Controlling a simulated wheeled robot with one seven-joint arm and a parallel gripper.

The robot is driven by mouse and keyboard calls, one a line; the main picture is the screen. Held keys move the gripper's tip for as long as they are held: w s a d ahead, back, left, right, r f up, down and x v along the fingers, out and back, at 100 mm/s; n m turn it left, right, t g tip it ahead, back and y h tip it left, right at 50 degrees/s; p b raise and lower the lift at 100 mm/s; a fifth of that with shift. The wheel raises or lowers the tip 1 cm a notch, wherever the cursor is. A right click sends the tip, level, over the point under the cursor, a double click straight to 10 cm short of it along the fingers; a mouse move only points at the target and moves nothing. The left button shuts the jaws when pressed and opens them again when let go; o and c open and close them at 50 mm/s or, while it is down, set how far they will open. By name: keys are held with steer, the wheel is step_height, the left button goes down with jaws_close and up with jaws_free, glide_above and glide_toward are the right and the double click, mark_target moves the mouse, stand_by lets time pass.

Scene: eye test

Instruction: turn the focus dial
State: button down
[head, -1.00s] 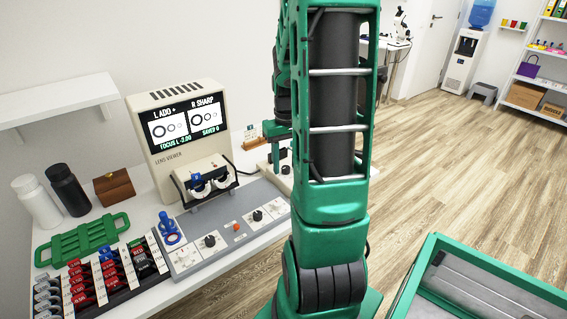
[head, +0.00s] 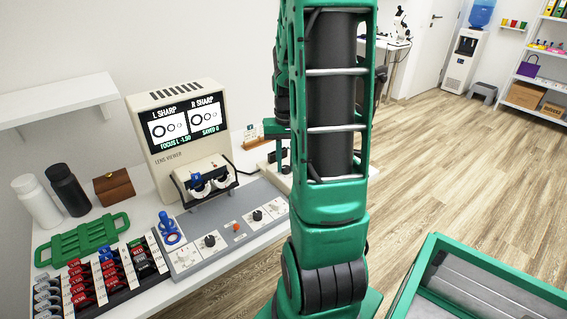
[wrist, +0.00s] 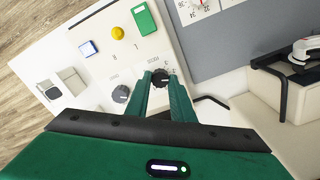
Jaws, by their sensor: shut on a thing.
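The focus dial (wrist: 162,77), a small black knob with a white mark, sits on a beige panel in the wrist view. My gripper (wrist: 160,76) is shut on it, one green finger on each side. In the head view my arm hides most of this panel and the dial cannot be made out. The lens viewer's screen (head: 184,121) reads "L SHARP", "R SHARP" and "FOCUS L -1.50".
A yellow button (wrist: 118,33) and a green block (wrist: 144,18) are on the same panel. A black bracket (wrist: 282,75) stands at the right. A lens rack (head: 110,277) is at the front left.

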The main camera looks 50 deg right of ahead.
mark_target(285, 167)
steer(key=shift+m, duration=0.4)
steer(key=shift+a, duration=0.1)
steer(key=c, duration=1.5)
jaws_free()
steer(key=shift+c, duration=0.2)
step_height(285, 167, up, 11)
steer(key=shift+w+f, duration=0.1)
